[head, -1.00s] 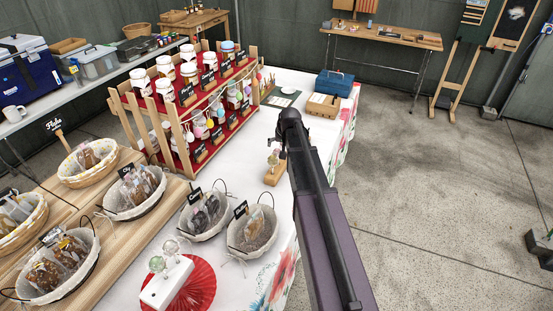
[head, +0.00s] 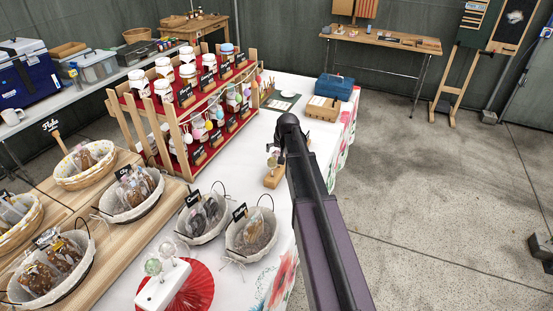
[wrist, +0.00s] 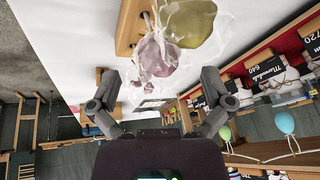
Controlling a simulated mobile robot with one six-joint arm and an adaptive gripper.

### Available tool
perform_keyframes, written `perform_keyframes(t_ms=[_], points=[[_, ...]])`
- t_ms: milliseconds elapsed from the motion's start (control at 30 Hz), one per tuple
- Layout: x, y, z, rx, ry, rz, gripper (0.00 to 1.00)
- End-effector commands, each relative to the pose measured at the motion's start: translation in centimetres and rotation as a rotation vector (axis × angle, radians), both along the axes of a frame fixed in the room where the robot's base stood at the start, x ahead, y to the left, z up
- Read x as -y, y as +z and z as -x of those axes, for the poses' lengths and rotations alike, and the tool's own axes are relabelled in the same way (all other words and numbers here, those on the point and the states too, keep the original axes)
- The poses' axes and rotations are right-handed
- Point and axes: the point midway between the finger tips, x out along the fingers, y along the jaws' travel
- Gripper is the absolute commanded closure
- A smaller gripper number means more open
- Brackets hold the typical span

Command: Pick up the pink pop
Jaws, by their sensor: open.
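The pink pop (wrist: 152,52), in a clear wrapper, stands on a stick in a wooden stand (wrist: 130,25) in the wrist view. A yellow-green pop (wrist: 188,24) is right beside it, and their wrappers overlap. My gripper (wrist: 160,80) is open, with one finger on each side below the pink pop in the picture; nothing is held. In the head view my gripper (head: 281,152) is close to the small wooden stand (head: 273,177) on the white table, and partly covers the pops there.
A red tiered rack of jars (head: 185,100) stands left of the wooden stand. Baskets of bagged sweets (head: 252,233) are nearer. A white stand with pops (head: 162,285) sits on a red paper fan. A blue box (head: 334,87) and a cardboard box (head: 323,108) lie behind.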

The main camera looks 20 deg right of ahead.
Motion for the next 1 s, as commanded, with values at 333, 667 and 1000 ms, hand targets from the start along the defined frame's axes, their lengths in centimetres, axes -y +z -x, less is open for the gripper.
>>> perform_keyframes(t_ms=[333,667,1000], points=[[-0.1,-3.0,-1.2,0.000,0.001,0.000,0.00],[-0.1,-3.5,-1.5,0.000,0.000,0.000,0.00],[-0.1,-3.5,-1.5,0.000,0.000,0.000,0.00]])
